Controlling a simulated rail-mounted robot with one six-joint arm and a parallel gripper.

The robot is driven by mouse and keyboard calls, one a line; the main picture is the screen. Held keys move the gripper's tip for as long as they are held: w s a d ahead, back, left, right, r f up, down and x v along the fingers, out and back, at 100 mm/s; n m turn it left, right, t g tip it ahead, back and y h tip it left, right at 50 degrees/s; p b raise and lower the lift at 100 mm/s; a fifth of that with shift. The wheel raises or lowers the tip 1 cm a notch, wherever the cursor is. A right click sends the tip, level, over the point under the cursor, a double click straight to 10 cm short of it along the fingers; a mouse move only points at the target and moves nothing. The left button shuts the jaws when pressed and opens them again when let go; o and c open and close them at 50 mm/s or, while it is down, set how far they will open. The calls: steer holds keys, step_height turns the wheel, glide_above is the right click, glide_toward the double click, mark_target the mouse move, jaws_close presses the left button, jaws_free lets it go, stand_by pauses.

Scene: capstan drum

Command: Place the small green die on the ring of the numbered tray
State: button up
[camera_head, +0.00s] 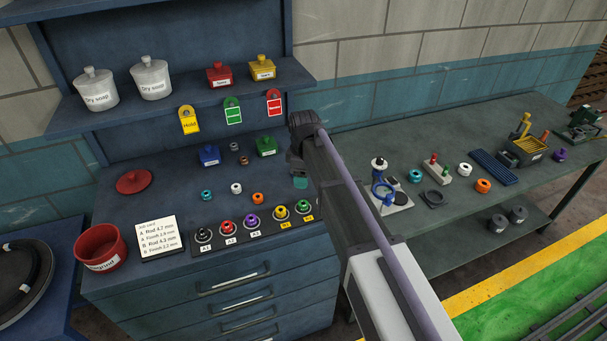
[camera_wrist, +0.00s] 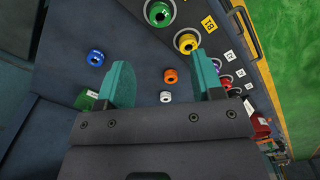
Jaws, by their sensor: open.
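A green die (camera_head: 304,207) with a dark centre sits at the right end of the dark labelled tray (camera_head: 262,235), by a yellow tag. It shows at the top of the wrist view (camera_wrist: 158,13). Yellow (camera_head: 281,213), purple (camera_head: 251,220), red (camera_head: 228,228) and black (camera_head: 203,235) dies sit along the same tray, by tags such as A1 and A2. I cannot tell which ring the task means. My gripper (camera_wrist: 165,82) is open and empty above the bench; in the head view my arm hides much of it.
Loose orange (camera_head: 257,198), white (camera_head: 236,188) and teal (camera_head: 206,195) rings lie behind the tray. A blue one (camera_wrist: 95,58) shows in the wrist view. A red bowl (camera_head: 100,247) and a note card (camera_head: 162,236) stand left. The right bench holds a blue-ringed stand (camera_head: 383,194).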

steer(key=s+d+m, duration=1.6)
steer(key=s+d, duration=0.4)
steer(key=s, duration=0.2)
step_height(320, 180, down, 9)
steer(key=b, duration=0.9)
steer(key=shift+a, duration=0.3)
